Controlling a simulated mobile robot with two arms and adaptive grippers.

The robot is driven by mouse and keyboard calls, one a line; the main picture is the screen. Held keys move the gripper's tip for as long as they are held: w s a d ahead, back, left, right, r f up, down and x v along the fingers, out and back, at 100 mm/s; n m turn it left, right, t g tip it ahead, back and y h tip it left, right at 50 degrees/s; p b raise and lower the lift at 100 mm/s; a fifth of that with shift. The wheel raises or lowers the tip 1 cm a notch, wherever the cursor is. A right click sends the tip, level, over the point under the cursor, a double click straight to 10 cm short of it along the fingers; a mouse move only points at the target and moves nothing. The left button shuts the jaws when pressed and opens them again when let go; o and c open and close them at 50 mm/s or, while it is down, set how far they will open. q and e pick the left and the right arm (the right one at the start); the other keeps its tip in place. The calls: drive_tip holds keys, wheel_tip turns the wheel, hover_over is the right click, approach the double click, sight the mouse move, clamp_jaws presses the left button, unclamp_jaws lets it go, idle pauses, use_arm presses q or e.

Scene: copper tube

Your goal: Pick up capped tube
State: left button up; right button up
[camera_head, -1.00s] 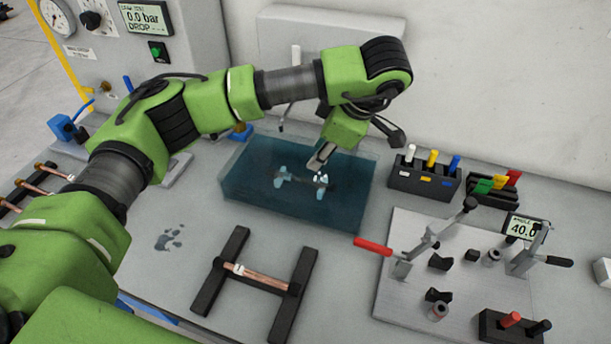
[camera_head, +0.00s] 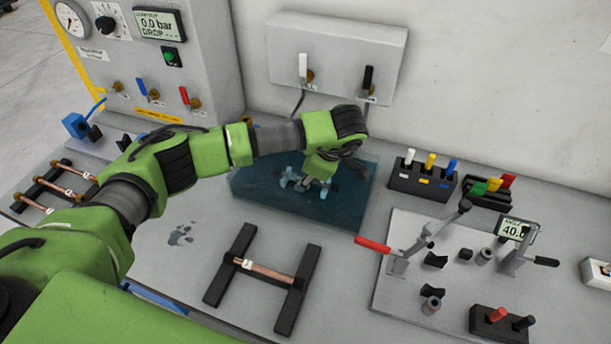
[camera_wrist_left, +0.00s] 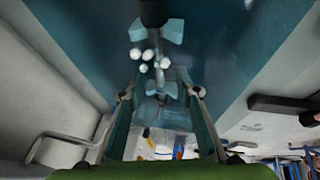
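A copper tube (camera_head: 268,271) with a white band near its left end lies across a black H-shaped rack (camera_head: 300,290) at the front middle. Whether it has caps is too small to tell. My left gripper (camera_wrist_left: 160,95) is over the dark blue water tank (camera_head: 345,210), with its fingers apart. My right gripper is out of view.
Several copper tubes (camera_head: 72,172) lie on a rack at the far left. A grey valve box (camera_head: 335,50) is on the back wall.

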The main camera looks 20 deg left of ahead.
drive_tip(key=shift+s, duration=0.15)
use_arm(q)
clamp_jaws()
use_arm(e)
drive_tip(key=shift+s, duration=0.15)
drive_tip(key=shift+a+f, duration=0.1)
use_arm(q)
drive_tip(key=shift+r, duration=0.15)
